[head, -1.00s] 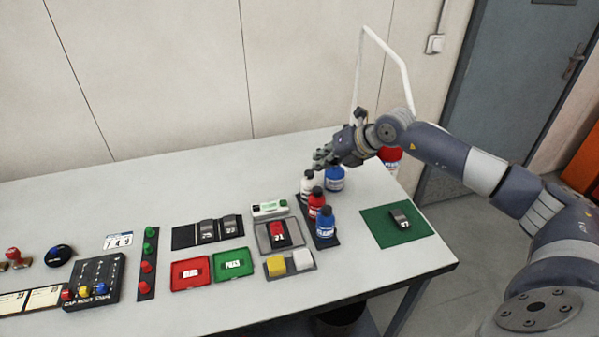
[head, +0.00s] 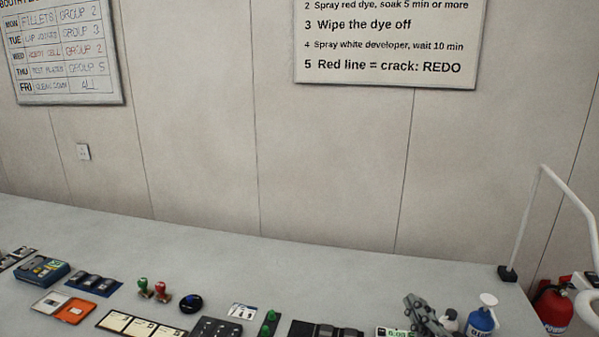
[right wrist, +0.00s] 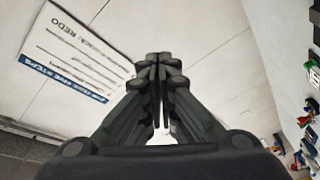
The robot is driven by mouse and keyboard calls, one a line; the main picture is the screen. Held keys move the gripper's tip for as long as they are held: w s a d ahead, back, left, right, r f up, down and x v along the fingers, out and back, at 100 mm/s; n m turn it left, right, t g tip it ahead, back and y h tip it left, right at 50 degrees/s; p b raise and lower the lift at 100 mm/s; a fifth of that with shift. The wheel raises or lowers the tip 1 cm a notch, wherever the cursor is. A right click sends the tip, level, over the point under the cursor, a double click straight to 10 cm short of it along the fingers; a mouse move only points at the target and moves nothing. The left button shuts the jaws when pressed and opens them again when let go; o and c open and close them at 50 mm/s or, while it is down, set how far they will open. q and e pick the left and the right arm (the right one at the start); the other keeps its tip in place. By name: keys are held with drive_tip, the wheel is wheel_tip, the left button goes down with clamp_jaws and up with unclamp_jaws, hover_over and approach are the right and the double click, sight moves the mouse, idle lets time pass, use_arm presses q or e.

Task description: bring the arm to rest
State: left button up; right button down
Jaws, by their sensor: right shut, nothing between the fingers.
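My right gripper (head: 415,303) shows at the bottom edge of the head view, right of the middle, near the bottles on the table. In the right wrist view its fingers (right wrist: 158,62) are together, with nothing held between them. The wall and a sign stand beyond the fingertips there. Most of the right arm is outside the head view or cut off by its edge. My left gripper is in neither view.
A small green display (head: 398,332) is just left. A red extinguisher (head: 553,306) is beyond the table's right end. The table's back strip (head: 250,265) is clear.

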drive_tip(key=s+f+m+g+h, duration=0.1)
drive_tip(key=s+f+m+g, duration=0.2)
drive_tip(key=s+f, duration=0.3)
drive_tip(key=s+f+m+g+h, duration=0.1)
drive_tip(key=s+f+m+g, duration=0.2)
drive_tip(key=s+f, duration=0.3)
drive_tip(key=s+d+f+m+g+h, duration=0.1)
drive_tip(key=s+f+m+g, duration=0.1)
drive_tip(key=s+f+g, duration=0.3)
drive_tip(key=shift+s+d+f+m, duration=0.1)
drive_tip(key=shift+s+f+m, duration=0.2)
drive_tip(key=shift+f, duration=0.35)
drive_tip(key=shift+s+f+m, duration=0.1)
drive_tip(key=shift+s+f, duration=0.25)
drive_tip(key=shift+f, duration=0.25)
drive_tip(key=s+a+f+g+y, duration=0.1)
drive_tip(key=s+a+f+g, duration=0.1)
drive_tip(key=s, duration=0.4)
drive_tip(key=s+a+f+g+y, duration=0.1)
drive_tip(key=s+a+f+g, duration=0.15)
drive_tip(key=s, duration=0.25)
wheel_tip(320, 180, down, 29)
drive_tip(key=s+g+b, duration=0.1)
drive_tip(key=s+g, duration=0.1)
drive_tip(key=s+d+f+b, duration=0.1)
drive_tip(key=s+d+f, duration=0.2)
drive_tip(key=s+f, duration=1.2)
drive_tip(key=shift+s+d+g, duration=0.15)
drive_tip(key=shift+s+g, duration=0.2)
drive_tip(key=shift+s, duration=0.35)
